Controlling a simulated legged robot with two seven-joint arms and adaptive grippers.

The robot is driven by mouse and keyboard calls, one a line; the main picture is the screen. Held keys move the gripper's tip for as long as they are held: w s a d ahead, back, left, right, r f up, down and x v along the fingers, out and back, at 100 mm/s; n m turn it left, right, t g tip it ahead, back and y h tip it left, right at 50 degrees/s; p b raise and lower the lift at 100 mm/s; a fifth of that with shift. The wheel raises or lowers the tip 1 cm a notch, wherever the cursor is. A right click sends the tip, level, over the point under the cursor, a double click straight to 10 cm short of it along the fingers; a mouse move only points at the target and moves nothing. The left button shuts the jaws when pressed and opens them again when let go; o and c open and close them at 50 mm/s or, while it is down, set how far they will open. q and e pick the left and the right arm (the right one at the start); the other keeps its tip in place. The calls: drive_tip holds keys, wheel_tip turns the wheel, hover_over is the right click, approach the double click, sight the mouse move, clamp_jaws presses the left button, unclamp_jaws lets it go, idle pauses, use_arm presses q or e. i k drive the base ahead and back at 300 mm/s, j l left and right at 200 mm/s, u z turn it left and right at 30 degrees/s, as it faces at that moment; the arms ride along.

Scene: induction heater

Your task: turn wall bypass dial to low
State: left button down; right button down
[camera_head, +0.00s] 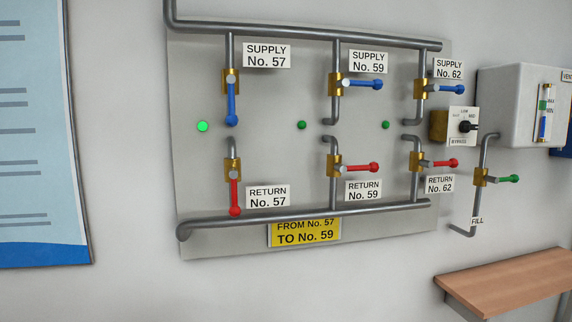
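The bypass dial (467,127) is a small black knob on a white plate marked BYPASS (459,141), with LOW printed at the top. Neither of my grippers shows in the head view.
A grey panel (270,170) carries pipes and valves with blue handles (232,103) and red handles (235,195). A white box (515,100) and a green-handled fill valve (508,179) are near the dial. A wooden shelf (510,281) juts out at lower right.

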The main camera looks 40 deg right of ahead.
sight(466, 126)
drive_tip(key=z, duration=1.7)
drive_tip(key=l+u, duration=0.15)
drive_tip(key=u, duration=0.15)
drive_tip(key=i+l+u, duration=0.1)
drive_tip(key=u, duration=0.25)
drive_tip(key=i+l+u, duration=0.1)
drive_tip(key=l+u, duration=0.2)
drive_tip(key=l, duration=0.9)
drive_tip(key=l+u, duration=0.3)
drive_tip(key=l, duration=0.85)
